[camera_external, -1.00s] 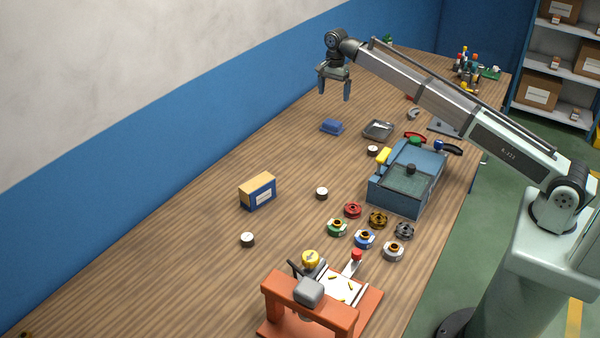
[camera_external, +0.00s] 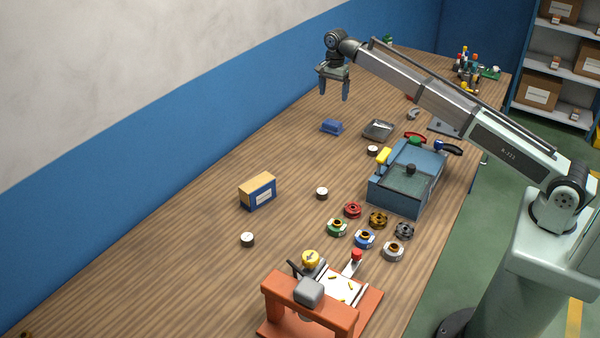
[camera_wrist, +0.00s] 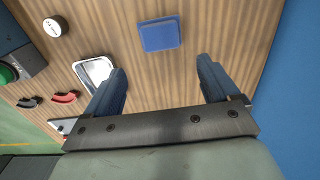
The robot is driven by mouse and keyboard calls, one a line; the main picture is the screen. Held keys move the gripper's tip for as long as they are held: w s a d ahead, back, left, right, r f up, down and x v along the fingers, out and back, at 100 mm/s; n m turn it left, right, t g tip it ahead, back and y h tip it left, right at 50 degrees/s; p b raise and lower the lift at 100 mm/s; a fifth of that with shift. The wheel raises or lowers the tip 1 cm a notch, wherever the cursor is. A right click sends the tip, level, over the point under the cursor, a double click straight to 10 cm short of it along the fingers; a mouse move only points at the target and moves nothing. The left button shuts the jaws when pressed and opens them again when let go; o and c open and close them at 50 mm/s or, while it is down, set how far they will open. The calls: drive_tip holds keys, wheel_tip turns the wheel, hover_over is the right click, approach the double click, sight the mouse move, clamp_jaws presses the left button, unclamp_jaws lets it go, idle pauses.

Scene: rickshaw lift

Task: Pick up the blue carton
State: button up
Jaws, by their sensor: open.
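The blue carton (camera_external: 262,196), a box with a tan top and a white label, stands on the wooden table at the left-middle of the external view. It is not visible in the wrist view. My gripper (camera_external: 334,96) is open and empty, fingers down, above the far part of the table, well beyond the carton. In the wrist view my gripper's two fingers (camera_wrist: 161,70) are wide apart with bare table between them. A small flat blue block (camera_external: 331,126) lies under and just in front of my gripper; it also shows in the wrist view (camera_wrist: 158,34).
A metal tray (camera_external: 378,130) lies right of the blue block. A blue machine (camera_external: 398,190), several coloured round parts and an orange press (camera_external: 312,300) fill the right and front. White-topped discs (camera_external: 322,193) (camera_external: 247,240) lie near the carton. The table left of it is clear.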

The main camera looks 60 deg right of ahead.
drive_tip(key=a+n, duration=0.3)
drive_tip(key=a, duration=1.8)
drive_tip(key=m+y, duration=0.2)
drive_tip(key=y, duration=0.1)
approach(257, 193)
drive_tip(key=d, duration=0.4)
drive_tip(key=shift+w+d+r, duration=0.2)
drive_tip(key=shift+d+r, duration=0.1)
drive_tip(key=shift+r, duration=0.1)
drive_tip(key=m, duration=0.3)
drive_tip(key=shift+w+a+r+t, duration=0.15)
drive_tip(key=shift+w+a+t, duration=0.2)
drive_tip(key=shift+t, duration=0.05)
drive_tip(key=shift+a+f+m, duration=0.1)
drive_tip(key=shift+f+m, duration=0.2)
drive_tip(key=shift+f, duration=0.05)
drive_tip(key=x, duration=1.3)
drive_tip(key=shift+w+a, duration=0.1)
drive_tip(key=shift+a, duration=0.1)
drive_tip(key=shift+f, duration=0.2)
